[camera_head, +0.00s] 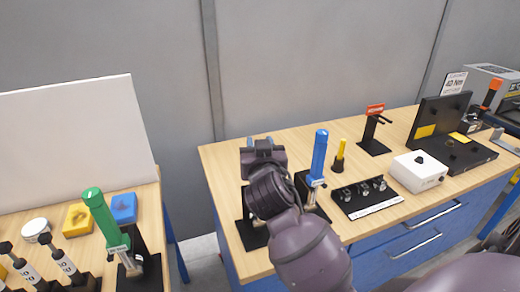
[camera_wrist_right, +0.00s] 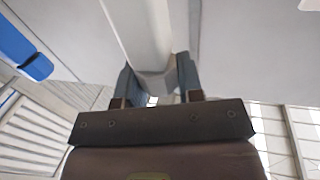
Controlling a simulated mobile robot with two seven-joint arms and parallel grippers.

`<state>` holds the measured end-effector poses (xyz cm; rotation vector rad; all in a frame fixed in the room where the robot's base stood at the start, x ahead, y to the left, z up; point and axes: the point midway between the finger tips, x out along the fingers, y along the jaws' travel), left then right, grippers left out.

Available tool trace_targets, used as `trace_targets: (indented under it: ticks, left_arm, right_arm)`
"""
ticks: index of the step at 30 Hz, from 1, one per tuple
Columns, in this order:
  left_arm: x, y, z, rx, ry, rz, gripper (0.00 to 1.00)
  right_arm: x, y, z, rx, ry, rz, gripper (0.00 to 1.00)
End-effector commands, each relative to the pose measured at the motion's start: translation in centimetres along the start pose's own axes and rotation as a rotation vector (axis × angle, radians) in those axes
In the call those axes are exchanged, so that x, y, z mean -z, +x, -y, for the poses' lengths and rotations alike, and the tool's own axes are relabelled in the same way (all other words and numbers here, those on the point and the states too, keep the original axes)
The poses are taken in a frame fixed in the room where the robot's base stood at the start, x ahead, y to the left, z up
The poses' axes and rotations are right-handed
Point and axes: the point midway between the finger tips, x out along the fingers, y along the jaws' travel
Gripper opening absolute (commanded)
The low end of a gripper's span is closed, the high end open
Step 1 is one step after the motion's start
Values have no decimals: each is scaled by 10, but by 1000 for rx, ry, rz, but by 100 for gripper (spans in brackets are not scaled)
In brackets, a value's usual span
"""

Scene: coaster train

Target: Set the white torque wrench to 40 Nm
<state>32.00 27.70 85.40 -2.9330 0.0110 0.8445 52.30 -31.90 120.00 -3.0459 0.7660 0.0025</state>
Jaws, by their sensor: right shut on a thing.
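My right gripper (camera_head: 262,143) is above the left end of the right bench, over a black stand (camera_head: 250,234) that my arm partly covers. In the right wrist view its two fingers (camera_wrist_right: 156,82) are closed on a pale upright shaft, which looks like the white torque wrench (camera_wrist_right: 150,35). Its scale cannot be read, and the wrench is hidden behind my arm in the head view. A sign reading 40 Nm (camera_head: 454,84) stands at the back right of the bench. My left gripper is not in view.
A blue-handled wrench (camera_head: 319,157) stands close to the right of my gripper. A yellow-handled tool (camera_head: 340,152), a black socket tray (camera_head: 350,204) and a white box (camera_head: 418,170) follow rightward. A green-handled wrench (camera_head: 98,211) stands on the left table, across a gap.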

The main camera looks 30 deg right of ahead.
Motion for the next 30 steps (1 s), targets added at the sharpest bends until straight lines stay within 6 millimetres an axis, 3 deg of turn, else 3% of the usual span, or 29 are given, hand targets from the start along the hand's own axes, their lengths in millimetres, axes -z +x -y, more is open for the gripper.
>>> trace_targets:
  ticks: [15,30]
  left_arm:
    - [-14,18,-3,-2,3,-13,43]
    - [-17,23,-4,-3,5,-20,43]
  right_arm:
    - [-2,0,1,-273,3,0,11]
    - [0,0,0,-355,0,-2,11]
